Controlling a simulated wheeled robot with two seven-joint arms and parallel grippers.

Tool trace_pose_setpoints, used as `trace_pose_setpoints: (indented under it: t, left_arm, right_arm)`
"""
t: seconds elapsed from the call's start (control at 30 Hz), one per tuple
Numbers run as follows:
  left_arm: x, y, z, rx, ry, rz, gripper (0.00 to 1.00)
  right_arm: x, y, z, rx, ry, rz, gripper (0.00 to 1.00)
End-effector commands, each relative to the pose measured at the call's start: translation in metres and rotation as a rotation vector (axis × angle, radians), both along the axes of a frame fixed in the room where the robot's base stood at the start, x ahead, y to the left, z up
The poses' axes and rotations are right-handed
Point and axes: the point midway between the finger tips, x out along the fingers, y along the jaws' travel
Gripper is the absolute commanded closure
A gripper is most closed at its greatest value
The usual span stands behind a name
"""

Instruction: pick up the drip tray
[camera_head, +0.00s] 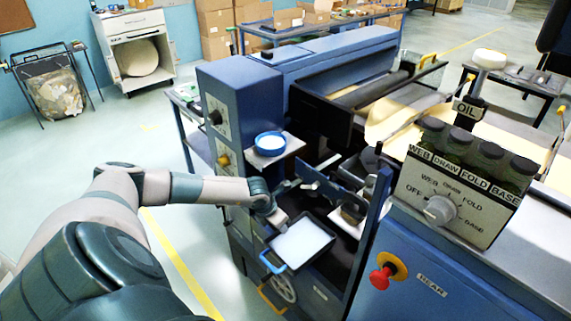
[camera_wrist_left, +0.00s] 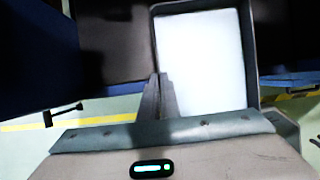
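The drip tray (camera_head: 300,266) is a shallow dark tray with a white bottom and a blue handle at its front left. It is at the open bay of the blue machine; I cannot tell if it is resting or raised. My left gripper (camera_head: 279,217) is at its back-left rim. In the left wrist view the tray (camera_wrist_left: 251,60) fills the upper right, and the gripper's fingers (camera_wrist_left: 159,84) are close together with its side wall between them, seemingly shut on it. My right gripper is not in view.
A blue round dish (camera_head: 270,143) sits on a small shelf above the tray. A control box (camera_head: 455,190) and a red stop knob (camera_head: 381,278) are at the right. An orange handle (camera_head: 271,298) is below the tray. The floor at left is open.

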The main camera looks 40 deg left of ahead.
Motion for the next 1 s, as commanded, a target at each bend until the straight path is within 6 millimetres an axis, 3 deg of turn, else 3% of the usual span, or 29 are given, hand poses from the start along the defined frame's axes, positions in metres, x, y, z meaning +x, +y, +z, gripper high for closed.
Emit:
trace_pose_setpoints:
  t: [1.0]
  left_arm:
    - [-0.0073,0.0004,0.0013,-0.002,-0.003,0.001,1.00]
  right_arm:
    - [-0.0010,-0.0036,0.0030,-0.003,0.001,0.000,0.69]
